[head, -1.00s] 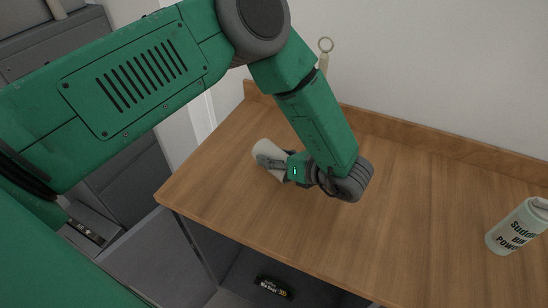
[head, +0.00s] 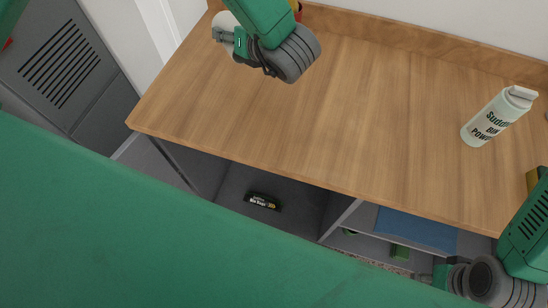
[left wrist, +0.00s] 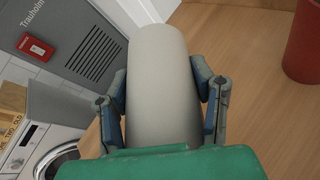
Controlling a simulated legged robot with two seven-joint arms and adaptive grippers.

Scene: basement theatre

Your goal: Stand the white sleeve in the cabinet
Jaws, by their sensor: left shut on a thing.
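The white sleeve (head: 223,20) is in my left gripper (head: 222,35), above the back left of the wooden counter in the head view. In the left wrist view the pale sleeve (left wrist: 162,80) lies between both fingers, which press its sides. My arm hides part of it in the head view. The cabinet (head: 322,217) is under the counter, with open compartments facing me. My right gripper (head: 441,276) is at the bottom right, in front of the cabinet; its finger opening is unclear.
A black bin bag box (head: 262,202) sits in the left compartment. The right one holds a blue item (head: 415,230) and a green item (head: 400,251). A bin powder bottle (head: 495,118) stands on the counter (head: 330,110). A red container (left wrist: 303,45) stands near the sleeve.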

